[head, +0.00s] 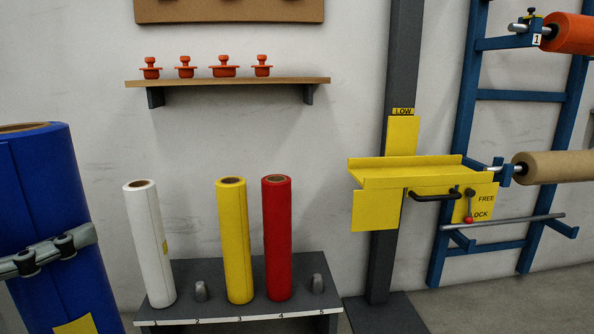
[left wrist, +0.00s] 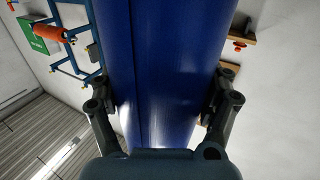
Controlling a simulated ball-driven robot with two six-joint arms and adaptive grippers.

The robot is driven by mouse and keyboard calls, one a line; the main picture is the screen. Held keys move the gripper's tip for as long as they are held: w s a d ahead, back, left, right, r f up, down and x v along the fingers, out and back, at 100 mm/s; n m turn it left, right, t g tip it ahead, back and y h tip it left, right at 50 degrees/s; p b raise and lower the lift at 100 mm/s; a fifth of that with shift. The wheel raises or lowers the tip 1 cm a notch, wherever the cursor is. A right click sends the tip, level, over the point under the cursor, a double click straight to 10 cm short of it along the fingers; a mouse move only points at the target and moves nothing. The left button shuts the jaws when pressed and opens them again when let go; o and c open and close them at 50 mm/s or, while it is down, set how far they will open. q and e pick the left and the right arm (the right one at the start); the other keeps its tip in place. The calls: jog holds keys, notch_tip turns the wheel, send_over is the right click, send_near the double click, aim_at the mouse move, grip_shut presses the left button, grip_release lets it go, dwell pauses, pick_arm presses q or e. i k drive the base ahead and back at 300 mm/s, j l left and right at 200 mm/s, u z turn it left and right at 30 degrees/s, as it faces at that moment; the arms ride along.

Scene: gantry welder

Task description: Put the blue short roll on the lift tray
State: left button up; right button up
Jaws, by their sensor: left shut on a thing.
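The blue roll (head: 38,190) stands large and near upright, slightly tilted, at the left edge of the head view; its lower end is cut off. My left gripper (head: 48,252) is shut around the roll, with one dark finger on each side of it in the left wrist view, where the blue roll (left wrist: 160,75) fills the middle. The yellow lift tray (head: 405,176) is empty, on a dark post at the right, beside a "LOW" label (head: 403,111). The roll is apart from the tray, well to its left. My right gripper is not in view.
White (head: 149,245), yellow (head: 234,240) and red (head: 277,238) rolls stand on a numbered grey stand (head: 240,318) between the blue roll and tray. Blue wall rack (head: 470,120) holds orange and brown rolls. A red-knobbed lever (head: 469,208) sits by "FREE" and "LOCK" lettering. A shelf (head: 228,82) is above.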

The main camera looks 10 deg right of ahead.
aim_at(418, 173)
jog(key=k+z, duration=0.1)
jog(key=z, duration=0.3)
jog(key=k+z, duration=0.1)
jog(key=z, duration=1.85)
jog(key=j+z, duration=0.3)
jog(key=j, duration=0.25)
jog(key=k+j+z, duration=0.1)
jog(key=j+z, duration=0.15)
jog(key=j, duration=0.35)
jog(key=k+j, duration=0.1)
jog(key=j, duration=0.8)
jog(key=k+j, duration=0.15)
jog(key=j, duration=0.3)
jog(key=k+j, duration=0.1)
jog(key=j, duration=0.4)
